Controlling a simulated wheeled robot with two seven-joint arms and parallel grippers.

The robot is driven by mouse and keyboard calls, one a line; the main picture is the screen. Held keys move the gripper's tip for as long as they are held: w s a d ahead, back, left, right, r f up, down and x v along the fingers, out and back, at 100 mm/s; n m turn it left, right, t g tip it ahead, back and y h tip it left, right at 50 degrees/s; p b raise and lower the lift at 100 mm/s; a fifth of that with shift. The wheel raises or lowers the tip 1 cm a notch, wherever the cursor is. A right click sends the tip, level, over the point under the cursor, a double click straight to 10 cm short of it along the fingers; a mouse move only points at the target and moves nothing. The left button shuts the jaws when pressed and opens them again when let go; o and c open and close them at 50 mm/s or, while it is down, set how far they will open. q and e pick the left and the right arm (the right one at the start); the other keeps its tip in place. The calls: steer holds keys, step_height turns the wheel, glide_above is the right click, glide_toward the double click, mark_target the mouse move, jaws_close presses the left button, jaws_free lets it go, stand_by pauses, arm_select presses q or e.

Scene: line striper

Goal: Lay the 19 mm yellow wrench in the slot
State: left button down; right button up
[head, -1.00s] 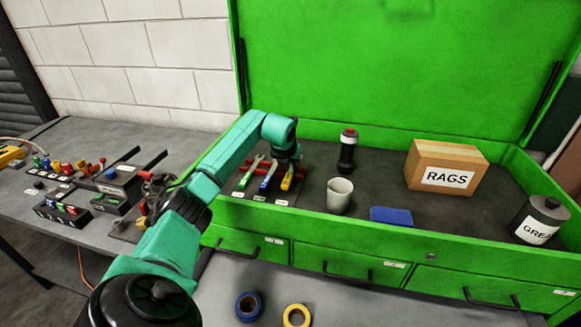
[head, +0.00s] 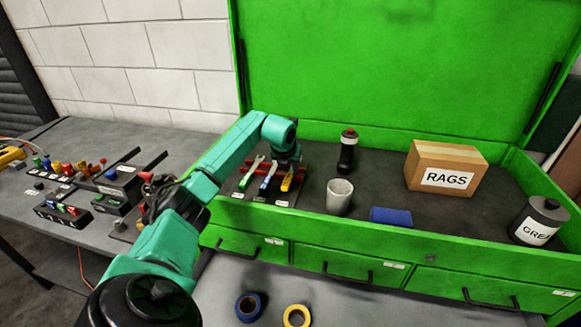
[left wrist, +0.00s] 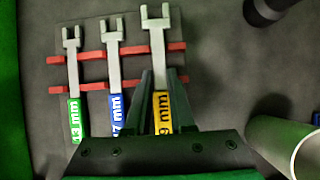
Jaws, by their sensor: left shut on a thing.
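The yellow 19 mm wrench (left wrist: 160,70) is between the fingers of my left gripper (left wrist: 160,85), which is shut on it. In the left wrist view its open end points up the picture, and it lies across or just above the two red slotted rails (left wrist: 95,57) at the right place; I cannot tell if it rests on them. In the head view the yellow handle (head: 287,181) shows under my left gripper. The green 13 mm wrench (left wrist: 73,80) and blue 17 mm wrench (left wrist: 115,75) lie parallel in the rails to its left. My right gripper is not in view.
The rack sits inside the green toolbox (head: 350,222). A grey cup (head: 339,197), a black bottle (head: 347,151), a blue block (head: 390,216), a RAGS box (head: 446,166) and a grease can (head: 539,222) stand to its right. Tape rolls (head: 296,315) lie in front.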

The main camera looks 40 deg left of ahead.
arm_select(q)
steer(key=shift+f+b, duration=0.5)
steer(key=shift+f, duration=0.25)
stand_by(0.5)
steer(key=shift+s+d+f, duration=0.1)
stand_by(0.3)
steer(key=shift+s+f, duration=0.1)
steer(key=shift+f, duration=0.1)
stand_by(0.3)
steer(key=shift+r, duration=0.1)
steer(key=shift+r+p, duration=0.4)
steer(key=shift+p, duration=0.2)
steer(key=shift+r, duration=0.3)
steer(key=shift+w, duration=0.2)
